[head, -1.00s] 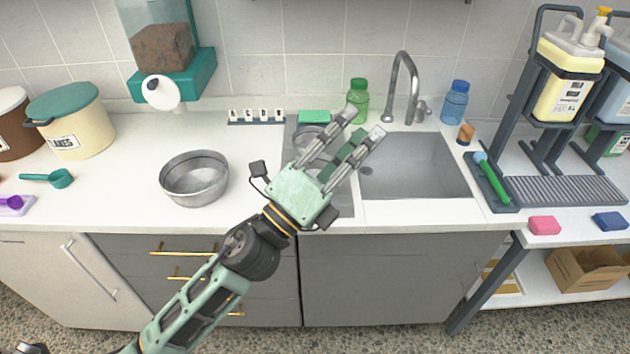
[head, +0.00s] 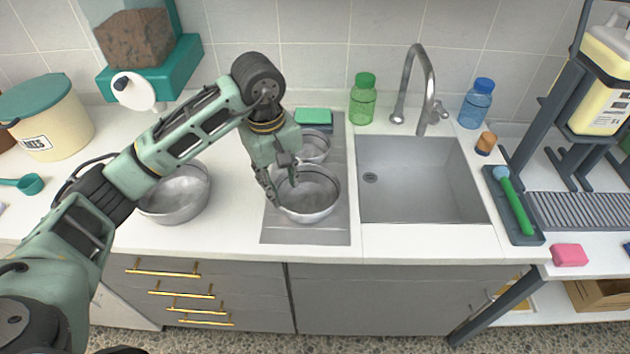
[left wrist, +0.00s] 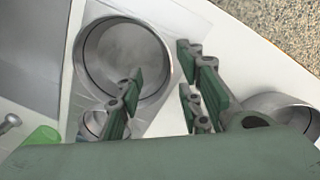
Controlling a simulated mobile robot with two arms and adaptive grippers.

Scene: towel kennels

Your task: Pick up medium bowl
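The medium bowl (head: 318,211), round and steel, sits upright on the drainboard left of the sink; it also shows in the left wrist view (left wrist: 110,45). My left gripper (head: 282,190) points down at the bowl's left side with its fingers spread and empty. In the left wrist view the gripper (left wrist: 160,85) has one finger overlapping the bowl's near rim and the other outside it. I cannot tell whether either finger touches the bowl. A smaller bowl (head: 315,147) is just behind it. A larger-looking bowl (head: 178,195) stands on the counter to the left, partly behind my arm.
The sink basin (head: 425,185) is empty, with a faucet (head: 418,85) behind it. A green sponge (head: 313,116) and green bottle (head: 363,100) stand near the wall. A brush tray (head: 515,205) lies right of the sink. The counter strip before the sink is clear.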

